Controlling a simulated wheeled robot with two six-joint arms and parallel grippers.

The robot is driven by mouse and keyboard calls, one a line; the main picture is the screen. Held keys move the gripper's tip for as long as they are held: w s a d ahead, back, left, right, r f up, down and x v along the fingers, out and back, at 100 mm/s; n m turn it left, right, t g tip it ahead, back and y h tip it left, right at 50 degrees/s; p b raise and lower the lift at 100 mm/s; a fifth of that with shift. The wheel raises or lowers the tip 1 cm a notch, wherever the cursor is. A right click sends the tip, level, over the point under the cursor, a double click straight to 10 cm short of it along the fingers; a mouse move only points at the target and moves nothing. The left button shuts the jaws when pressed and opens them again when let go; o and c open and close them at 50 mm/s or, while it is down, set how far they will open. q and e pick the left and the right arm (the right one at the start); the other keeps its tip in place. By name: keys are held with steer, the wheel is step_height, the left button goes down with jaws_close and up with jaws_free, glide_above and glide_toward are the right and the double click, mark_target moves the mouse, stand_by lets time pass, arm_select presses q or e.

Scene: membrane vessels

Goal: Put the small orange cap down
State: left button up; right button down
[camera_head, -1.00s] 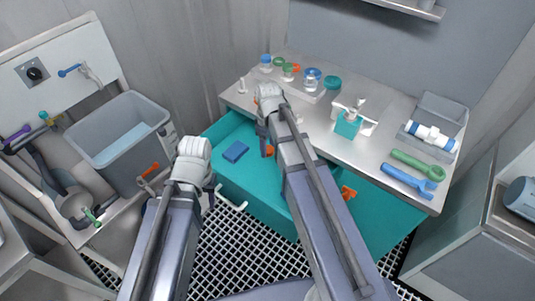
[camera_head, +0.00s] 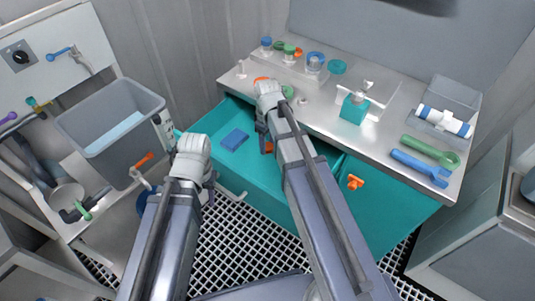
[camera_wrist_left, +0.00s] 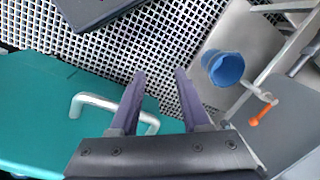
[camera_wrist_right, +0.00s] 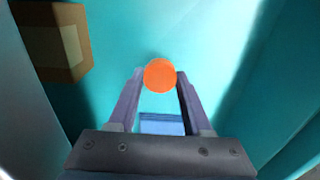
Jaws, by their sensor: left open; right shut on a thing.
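The small orange cap (camera_wrist_right: 160,75) is round and sits between the fingertips of my right gripper (camera_wrist_right: 161,82), which is shut on it. In the head view the cap (camera_head: 268,147) shows at the tip of my right gripper (camera_head: 262,142), over the open teal drawer (camera_head: 222,167). In the right wrist view the teal drawer interior lies behind the cap; I cannot tell the gap to its floor. My left gripper (camera_wrist_left: 159,75) is open and empty, over the grated floor beside the drawer handle (camera_wrist_left: 90,100).
A blue block (camera_head: 235,139) lies in the drawer, and a tan block (camera_wrist_right: 52,40) shows at its side. The counter holds several vessels, a teal stand (camera_head: 354,108), a blue wrench (camera_head: 420,165) and a green tool (camera_head: 428,149).

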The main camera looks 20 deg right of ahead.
mark_target(267, 146)
steer(key=shift+f+b, duration=1.85)
steer(key=shift+f, duration=0.2)
steer(key=shift+c, duration=1.7)
jaws_free()
steer(key=shift+r, duration=0.25)
step_height(267, 146, up, 12)
steer(key=p, duration=1.2)
